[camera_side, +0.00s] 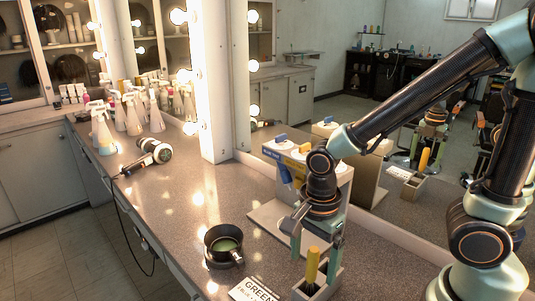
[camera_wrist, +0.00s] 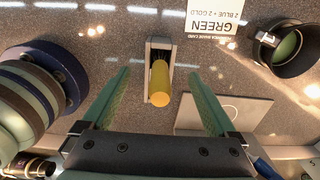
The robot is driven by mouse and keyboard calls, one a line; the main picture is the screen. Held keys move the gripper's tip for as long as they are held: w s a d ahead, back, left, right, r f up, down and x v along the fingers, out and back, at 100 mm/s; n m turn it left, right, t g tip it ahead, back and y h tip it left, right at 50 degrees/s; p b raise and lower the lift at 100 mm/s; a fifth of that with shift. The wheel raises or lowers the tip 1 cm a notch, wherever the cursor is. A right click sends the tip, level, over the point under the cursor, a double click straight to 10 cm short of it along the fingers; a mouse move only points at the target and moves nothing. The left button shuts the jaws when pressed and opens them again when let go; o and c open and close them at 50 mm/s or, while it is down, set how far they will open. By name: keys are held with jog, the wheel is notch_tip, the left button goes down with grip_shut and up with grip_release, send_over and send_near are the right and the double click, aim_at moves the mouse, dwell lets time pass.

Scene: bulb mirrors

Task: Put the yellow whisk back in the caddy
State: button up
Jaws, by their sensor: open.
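The yellow whisk (camera_side: 313,262) stands upright, handle up, in the small grey caddy (camera_side: 329,289) at the front edge of the side view. In the wrist view the yellow handle (camera_wrist: 159,84) points up at the camera from the narrow caddy (camera_wrist: 161,43). The whisk's lower end is mostly hidden inside the caddy. My gripper (camera_side: 314,247) is open above the caddy. In the wrist view its two green fingers (camera_wrist: 158,76) are spread on either side of the handle, with clear gaps and no visible contact.
A black bowl (camera_side: 214,258) with green contents and a white GREEN card (camera_side: 254,291) lie left of the caddy. A panel with blue and gold pieces (camera_side: 303,151) stands on a pale base behind. A hair dryer (camera_side: 147,160) and spray bottles (camera_side: 102,135) are farther left. The mirror wall runs behind.

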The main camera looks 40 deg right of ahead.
jog(key=shift+r, duration=3.5)
jog(key=shift+r, duration=0.1)
notch_tip(320, 180, up, 12)
jog(key=w+d+f+n+t, duration=0.1)
jog(key=d+n, duration=0.3)
jog(key=n, duration=0.5)
jog(key=w+d+f+n+t, duration=0.2)
jog(key=d+f+n+t, duration=0.2)
jog(key=n, duration=0.5)
jog(key=shift+w+t, duration=0.25)
jog(key=shift+t, duration=0.05)
jog(key=shift+d, duration=0.1)
